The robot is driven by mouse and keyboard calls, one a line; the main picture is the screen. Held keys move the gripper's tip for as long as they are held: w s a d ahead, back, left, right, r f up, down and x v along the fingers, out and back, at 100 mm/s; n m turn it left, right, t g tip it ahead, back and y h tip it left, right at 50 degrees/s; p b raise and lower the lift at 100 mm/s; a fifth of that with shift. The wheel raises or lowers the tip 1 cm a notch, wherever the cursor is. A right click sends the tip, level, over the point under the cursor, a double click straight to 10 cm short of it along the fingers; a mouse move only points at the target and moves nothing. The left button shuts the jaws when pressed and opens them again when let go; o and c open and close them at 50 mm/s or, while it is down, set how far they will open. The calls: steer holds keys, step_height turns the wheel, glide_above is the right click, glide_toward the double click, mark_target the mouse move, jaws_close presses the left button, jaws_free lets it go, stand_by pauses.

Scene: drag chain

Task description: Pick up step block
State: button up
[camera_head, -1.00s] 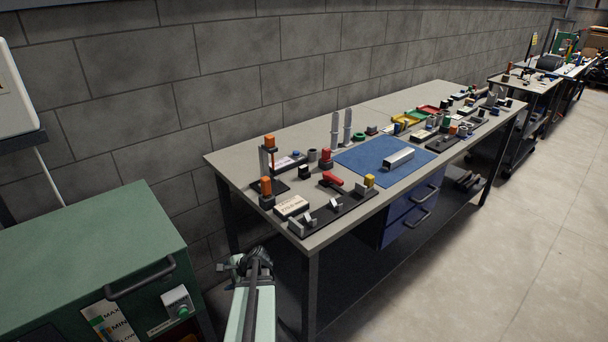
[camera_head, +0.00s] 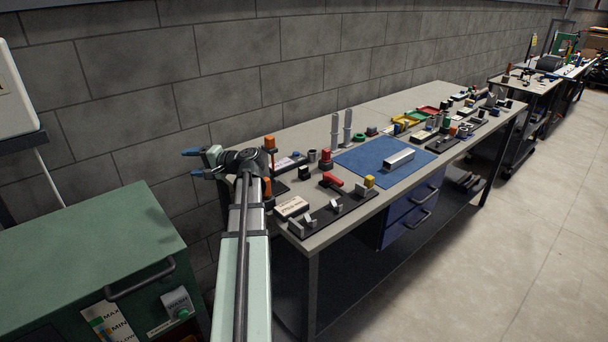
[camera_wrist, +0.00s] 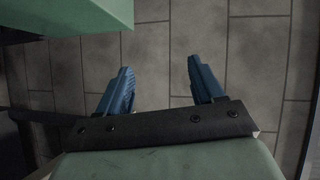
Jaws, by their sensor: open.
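I cannot tell for sure which small part is the step block. Small grey metal pieces (camera_head: 335,204) sit on a black tray (camera_head: 350,203) at the bench's near-left edge. The arm hides part of the bench's left end.
A blue mat (camera_head: 365,152) with a silver bar (camera_head: 398,159) lies mid-bench. An orange-topped stand (camera_head: 269,143), a red clamp (camera_head: 331,179) and a pale labelled box (camera_head: 291,208) crowd the left end. A green cabinet (camera_head: 90,250) stands at left. The block wall (camera_head: 225,75) is behind.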

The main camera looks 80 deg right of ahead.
steer(key=s+d+r+m+h, duration=0.5)
steer(key=s+d+r+h, duration=0.15)
steer(key=d+r, duration=0.55)
steer(key=s+d+m+g+h, duration=0.3)
steer(key=s+d, duration=0.2)
steer(key=s, duration=0.6)
steer(key=s+d+r+m+g+h, duration=0.1)
steer(key=s+d+m+g+h, duration=0.15)
steer(key=s+d, duration=0.65)
steer(key=s+d+m+g+h, duration=0.2)
steer(key=s+m+h, duration=0.15)
steer(key=s, duration=1.05)
steer(key=m+t+y, duration=0.2)
steer(key=m+y, duration=0.8)
steer(key=m, duration=0.1)
glide_toward(304, 168)
steer(key=shift+g+h, duration=0.25)
steer(key=v, duration=0.5)
steer(key=shift+w+d+f, duration=0.2)
steer(key=shift+w, duration=0.05)
steer(key=x, duration=1.3)
steer(key=shift+r, duration=0.1)
